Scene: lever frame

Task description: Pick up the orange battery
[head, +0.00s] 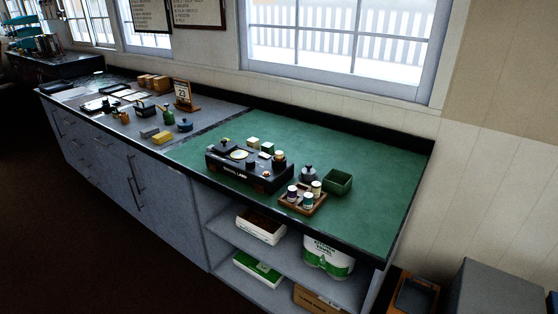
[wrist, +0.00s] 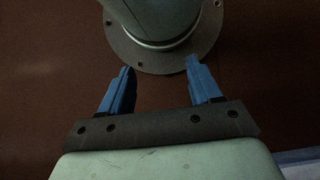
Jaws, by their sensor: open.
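I cannot pick out an orange battery for certain in the head view; things on the counter are small there. A brown tray (head: 303,203) near the front edge of the green counter holds several small upright cylinders with pale tops, some dark-sided. My gripper (wrist: 159,66) shows only in the wrist view, with two blue fingers spread apart and nothing between them. It is over brown floor and my own round base, away from the counter things. No battery shows in the wrist view.
A black device (head: 250,171) stands left of the tray on the green counter (head: 385,212). A dark lidded pot (head: 308,174) and a green open box (head: 337,181) stand behind the tray. The grey counter at left is cluttered. The green counter's right end is clear.

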